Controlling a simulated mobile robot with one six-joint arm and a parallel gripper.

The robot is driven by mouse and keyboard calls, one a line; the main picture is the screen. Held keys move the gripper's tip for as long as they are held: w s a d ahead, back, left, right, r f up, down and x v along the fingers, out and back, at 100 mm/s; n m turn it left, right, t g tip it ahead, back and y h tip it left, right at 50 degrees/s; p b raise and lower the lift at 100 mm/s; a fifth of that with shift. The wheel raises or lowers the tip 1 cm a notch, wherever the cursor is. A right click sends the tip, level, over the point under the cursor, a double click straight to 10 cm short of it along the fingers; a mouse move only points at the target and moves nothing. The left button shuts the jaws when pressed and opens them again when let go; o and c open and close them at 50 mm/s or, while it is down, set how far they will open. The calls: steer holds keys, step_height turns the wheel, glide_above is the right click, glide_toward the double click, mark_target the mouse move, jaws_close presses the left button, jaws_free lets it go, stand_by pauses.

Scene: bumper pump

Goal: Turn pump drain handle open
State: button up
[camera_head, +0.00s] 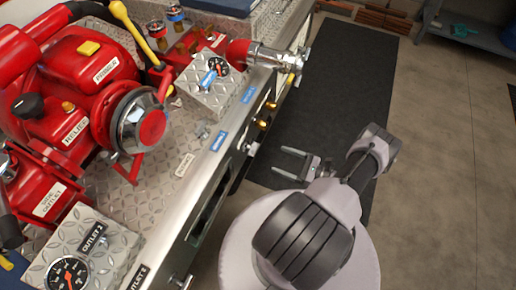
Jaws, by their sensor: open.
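The red pump (85,95) with yellow and black fittings stands on a silver diamond-plate bumper (150,190) at the left. Small brass-coloured knobs (263,123) and a silver fitting (251,148) stick out from the bumper's front side. Another silver handle (180,282) shows at the lower edge. I cannot tell from the picture which of these is the drain handle. My gripper (281,160) is open and empty, with its two fingers pointing left towards the bumper's side. It is apart from the fittings, to the right of the silver one.
Gauges (219,66) and (69,274) sit on angled plates on the bumper. A silver outlet valve (275,58) juts out at the bumper's far end. A dark mat (340,75) lies on the floor beside it. A blue-grey shelf (465,35) stands at the far right; the concrete floor between is clear.

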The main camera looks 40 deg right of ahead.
mark_target(252, 149)
steer(key=b+x, duration=0.1)
steer(key=x, duration=0.9)
steer(key=shift+w+a, duration=0.15)
steer(key=shift+w, duration=0.2)
steer(key=c, duration=1.4)
steer(key=shift+o, duration=0.2)
steer(key=shift+n, duration=9)
